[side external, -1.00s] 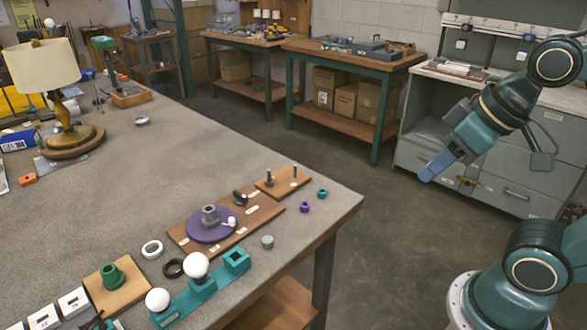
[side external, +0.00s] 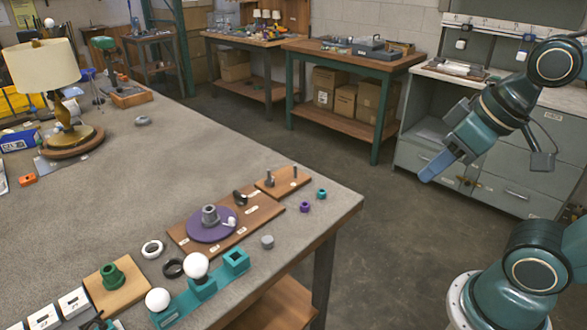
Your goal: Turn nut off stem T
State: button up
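A small wooden board (side external: 283,182) near the table's right corner carries two short upright stems, a left one (side external: 270,178) and a right one (side external: 294,172). Their labels are too small to read, so I cannot tell which is stem T. The left stem looks thicker; I cannot make out whether a nut is on it. A purple nut (side external: 306,207) and a teal nut (side external: 321,194) lie on the table beside the board. My gripper (side external: 430,174) hangs beyond the table's right edge, well apart from the stems. Its fingers are seen edge-on, so their opening is unclear.
A larger wooden board (side external: 262,213) holds a purple disc (side external: 205,232) with a grey hub. A teal block (side external: 203,289) with white balls and a green piece (side external: 111,275) stand at front left. A lamp (side external: 62,90) stands at far left. The middle tabletop (side external: 190,160) is clear.

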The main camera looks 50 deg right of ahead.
jog(key=o, duration=0.3)
jog(key=w+d+n+g+y, duration=0.1)
jog(key=w+d+n, duration=0.15)
jog(key=w, duration=1.95)
jog(key=w+d+f+n, duration=0.1)
jog(key=w+d+f, duration=0.1)
jog(key=w+f, duration=0.4)
jog(key=w+d+f+n+y, duration=0.1)
jog(key=w+d+f+n, duration=0.1)
jog(key=w+f, duration=0.5)
jog(key=w, duration=0.4)
jog(key=shift+w+d+f+g, duration=0.25)
jog(key=shift+d+g, duration=0.05)
jog(key=shift+d, duration=0.1)
jog(key=shift+n, duration=0.25)
